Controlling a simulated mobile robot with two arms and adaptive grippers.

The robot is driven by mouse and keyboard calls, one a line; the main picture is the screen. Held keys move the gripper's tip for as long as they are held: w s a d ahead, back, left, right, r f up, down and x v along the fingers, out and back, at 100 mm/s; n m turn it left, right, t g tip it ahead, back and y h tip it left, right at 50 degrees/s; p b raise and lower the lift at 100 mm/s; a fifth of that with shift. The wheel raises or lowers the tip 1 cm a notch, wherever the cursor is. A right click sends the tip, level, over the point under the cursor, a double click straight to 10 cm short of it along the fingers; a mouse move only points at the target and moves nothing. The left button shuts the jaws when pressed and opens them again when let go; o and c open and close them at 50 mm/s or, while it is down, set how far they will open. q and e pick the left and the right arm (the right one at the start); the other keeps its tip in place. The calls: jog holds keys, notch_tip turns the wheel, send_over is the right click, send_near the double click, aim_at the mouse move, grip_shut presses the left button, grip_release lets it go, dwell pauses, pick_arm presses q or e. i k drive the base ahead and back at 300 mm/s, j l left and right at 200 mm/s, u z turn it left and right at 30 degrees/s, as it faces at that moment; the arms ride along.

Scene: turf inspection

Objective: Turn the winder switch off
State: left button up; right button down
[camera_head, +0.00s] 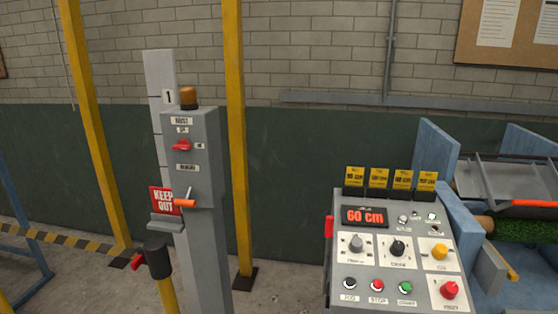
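A grey control console (436,304) stands at the right with a red display (365,216) reading "60 cm". A grey rotary switch (356,243) and a black rotary switch (397,247) sit on white plates below the display. A yellow knob (439,251) and a red knob (449,290) are at the panel's right. The plate labels are too small to read surely, so I cannot tell which is the winder switch or how it is set. Neither of my grippers is in view.
A grey post (205,255) at the left carries a red switch (182,146), an orange-handled lever (184,203) and an amber beacon (189,97). Black, red and green buttons line the console's front. Green turf (527,231) lies in blue machinery at the right.

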aim_at(449, 291)
jog(key=z, duration=1.3)
